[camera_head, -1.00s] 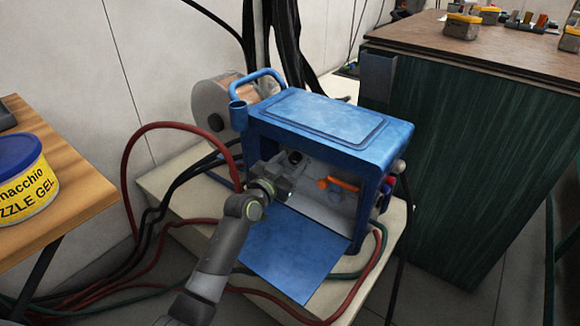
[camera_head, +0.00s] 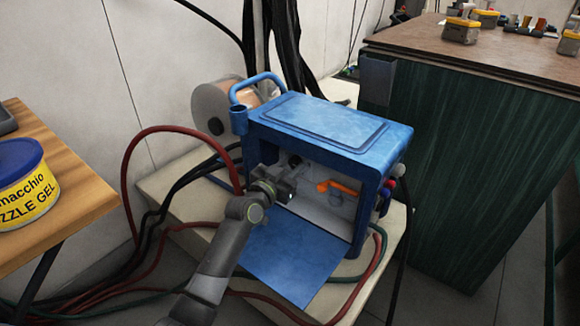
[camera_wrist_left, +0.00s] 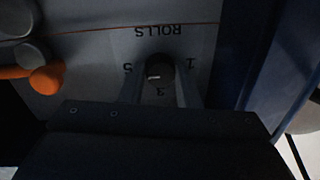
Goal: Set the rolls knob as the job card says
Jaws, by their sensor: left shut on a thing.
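The blue wire-feeder box (camera_head: 330,122) stands open at the front, its blue door (camera_head: 290,255) folded down. My left gripper (camera_head: 287,178) reaches into the opening from the front left. In the left wrist view, the dark rolls knob (camera_wrist_left: 160,64) sits between the two fingers of my left gripper (camera_wrist_left: 160,84), which is shut on it. No job card is readable.
An orange lever (camera_head: 338,187) is inside the box; its orange knob (camera_wrist_left: 46,79) shows left of the gripper in the wrist view. Red hoses (camera_head: 128,170) and black cables loop around the box. A wooden table (camera_head: 70,200) with a tub (camera_head: 28,190) is at left; a dark green bench (camera_head: 470,150) is at right.

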